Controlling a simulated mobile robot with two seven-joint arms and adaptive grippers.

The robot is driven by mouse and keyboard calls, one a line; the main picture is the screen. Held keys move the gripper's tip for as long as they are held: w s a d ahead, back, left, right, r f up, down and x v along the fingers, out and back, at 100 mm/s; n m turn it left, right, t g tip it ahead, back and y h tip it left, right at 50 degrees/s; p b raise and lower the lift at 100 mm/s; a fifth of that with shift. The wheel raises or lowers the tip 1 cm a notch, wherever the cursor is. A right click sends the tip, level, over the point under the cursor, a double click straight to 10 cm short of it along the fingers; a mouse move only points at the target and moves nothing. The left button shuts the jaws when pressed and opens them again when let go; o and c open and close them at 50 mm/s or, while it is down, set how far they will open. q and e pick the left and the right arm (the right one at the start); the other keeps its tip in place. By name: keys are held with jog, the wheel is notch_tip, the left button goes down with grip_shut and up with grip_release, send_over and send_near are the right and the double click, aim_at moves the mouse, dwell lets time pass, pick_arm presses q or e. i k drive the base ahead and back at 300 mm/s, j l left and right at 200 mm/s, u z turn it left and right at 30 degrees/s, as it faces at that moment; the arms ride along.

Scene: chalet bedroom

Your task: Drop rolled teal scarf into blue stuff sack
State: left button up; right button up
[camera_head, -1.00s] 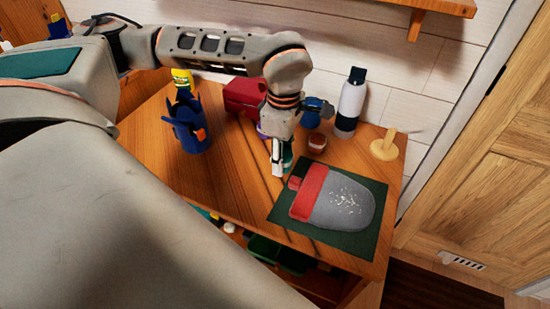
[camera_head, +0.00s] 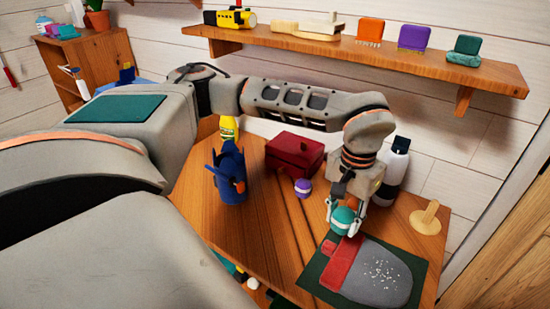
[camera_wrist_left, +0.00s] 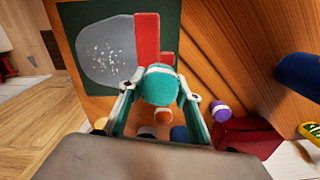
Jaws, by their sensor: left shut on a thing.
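The rolled teal scarf (camera_head: 343,219) is a small rounded roll with a pale band. My left gripper (camera_head: 345,222) is shut on it, with one finger on each side. The left wrist view also shows the scarf (camera_wrist_left: 160,86) between the fingertips, near the red cuff of a grey piece. The blue stuff sack (camera_head: 230,178) stands upright on the table to the left of the gripper, its top edge uneven. An orange patch shows on its side. In the left wrist view the sack (camera_wrist_left: 302,74) is at the right edge. My right gripper is out of view.
A dark red box (camera_head: 293,153) and a purple roll (camera_head: 303,187) lie between sack and gripper. A dark green mat (camera_head: 318,289) bears the grey-and-red piece (camera_head: 380,272). A wall shelf (camera_head: 345,52) hangs above.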

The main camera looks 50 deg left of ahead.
aim_at(231, 198)
jog(key=k+j, duration=0.15)
jog(key=k+j+u, duration=0.1)
jog(key=k, duration=0.3)
jog(key=u, duration=1.35)
jog(key=j+z, duration=0.15)
jog(key=z, duration=0.3)
jog(key=j+z, duration=0.15)
jog(key=z, duration=0.25)
jog(key=j+z, duration=0.15)
jog(key=z, duration=0.3)
jog(key=j+z, duration=0.55)
jog(key=j, duration=0.2)
jog(key=k+j, duration=0.1)
jog(key=j, duration=0.3)
jog(key=k+j+z, duration=0.15)
jog(key=j, duration=0.65)
